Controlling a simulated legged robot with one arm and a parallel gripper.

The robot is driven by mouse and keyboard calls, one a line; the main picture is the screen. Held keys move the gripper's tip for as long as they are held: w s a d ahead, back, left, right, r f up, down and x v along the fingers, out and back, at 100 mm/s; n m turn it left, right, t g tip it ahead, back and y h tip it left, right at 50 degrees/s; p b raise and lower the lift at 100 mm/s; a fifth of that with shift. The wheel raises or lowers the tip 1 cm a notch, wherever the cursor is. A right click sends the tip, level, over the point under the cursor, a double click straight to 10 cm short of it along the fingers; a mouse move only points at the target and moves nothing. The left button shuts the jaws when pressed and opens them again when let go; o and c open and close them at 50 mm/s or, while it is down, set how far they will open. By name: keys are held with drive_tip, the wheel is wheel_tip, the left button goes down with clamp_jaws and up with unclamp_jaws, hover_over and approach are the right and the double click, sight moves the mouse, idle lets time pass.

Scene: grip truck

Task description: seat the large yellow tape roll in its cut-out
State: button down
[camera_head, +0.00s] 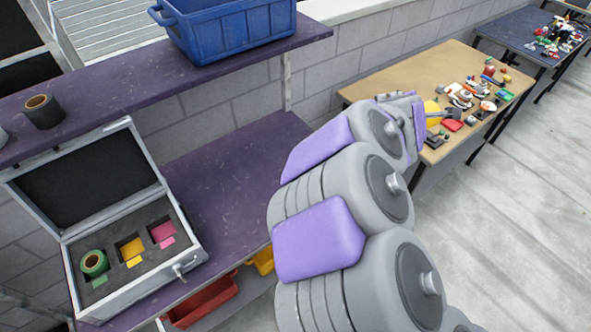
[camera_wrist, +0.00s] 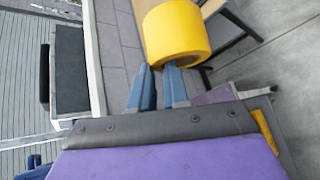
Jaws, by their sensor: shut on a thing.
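The large yellow tape roll (camera_wrist: 177,32) is at the tips of my gripper (camera_wrist: 165,82) in the wrist view, with the fingers shut on it. In the head view a yellow patch (camera_head: 432,113), likely the roll, shows past the end of my arm, in front of the tan table; the fingers are not clear there. The open grey case (camera_head: 138,285) stands at the lower left. Its dark foam has a yellow-marked cut-out (camera_head: 131,247) in the middle, which looks empty. My gripper and the roll are far to the right of the case.
A green tape roll (camera_head: 94,262) sits in the foam left of the yellow cut-out; a pink-marked cut-out (camera_head: 162,232) is right. A purple shelf (camera_head: 130,75) overhangs behind, bearing a dark tape roll (camera_head: 43,111) and blue crate (camera_head: 225,30). A cluttered tan table (camera_head: 400,82) stands right.

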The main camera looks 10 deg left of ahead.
drive_tip(key=s+a+f+m+g+h, duration=0.1)
drive_tip(key=s+a+f, duration=0.1)
drive_tip(key=a+f, duration=0.6)
drive_tip(key=s+a+f+m+h, duration=0.1)
drive_tip(key=s+a+f, duration=0.2)
drive_tip(key=a+f, duration=0.45)
drive_tip(key=s+a+f+m+g+h, duration=0.1)
drive_tip(key=s+a+f+m, duration=0.1)
drive_tip(key=s+f, duration=0.4)
drive_tip(key=s+a+f+m+g+h, duration=0.1)
drive_tip(key=s+a+f, duration=0.3)
drive_tip(key=s, duration=0.9)
wheel_tip(320, 180, down, 3)
drive_tip(key=shift+s+r+m+h, duration=0.1)
drive_tip(key=shift+s+m+h, duration=0.05)
drive_tip(key=shift+m+h, duration=0.35)
drive_tip(key=w+a, duration=0.3)
drive_tip(key=w, duration=0.1)
drive_tip(key=w+a+f+b, duration=0.1)
drive_tip(key=w+a, duration=0.1)
drive_tip(key=w, duration=0.2)
drive_tip(key=w+a, duration=0.3)
drive_tip(key=w, duration=0.1)
drive_tip(key=shift+w+a+f+b, duration=0.3)
drive_tip(key=shift+w, duration=0.05)
drive_tip(key=f, duration=0.3)
drive_tip(key=shift+w+a+f+b, duration=0.1)
drive_tip(key=shift+w+a+b, duration=0.05)
drive_tip(key=shift+w+b, duration=0.25)
